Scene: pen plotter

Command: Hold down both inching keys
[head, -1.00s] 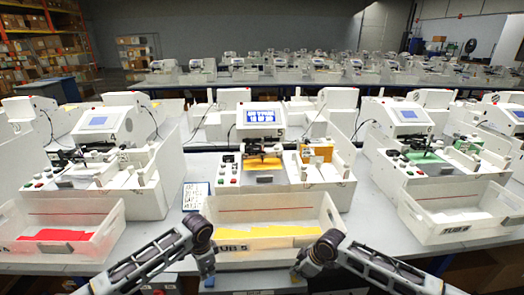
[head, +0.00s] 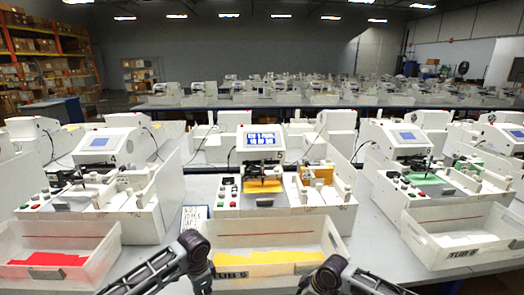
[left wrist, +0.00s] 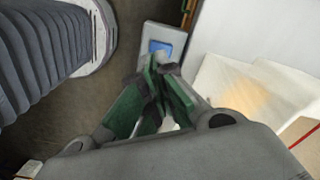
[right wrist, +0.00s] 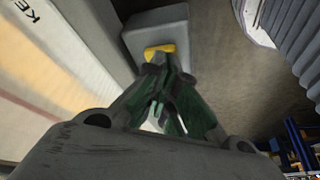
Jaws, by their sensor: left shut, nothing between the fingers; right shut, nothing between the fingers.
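In the left wrist view a grey box carries a blue key (left wrist: 160,47). My left gripper (left wrist: 160,68) is shut and empty, with its tips just below the blue key in the picture. In the right wrist view a grey box carries a yellow key (right wrist: 160,49). My right gripper (right wrist: 164,63) is shut and empty, its tips overlapping the lower edge of the yellow key in the picture. I cannot tell whether either gripper touches or presses its key. Both keys are out of the head view. The middle plotter's blue screen (head: 262,140) shows white text too small to read.
The middle plotter (head: 265,205) stands behind a white tub (head: 235,240) holding yellow sheets. Similar plotters stand left and right, with tubs of red sheets (head: 48,259) and white sheets (head: 462,239). A lettered card (head: 194,216) lies beside the middle plotter.

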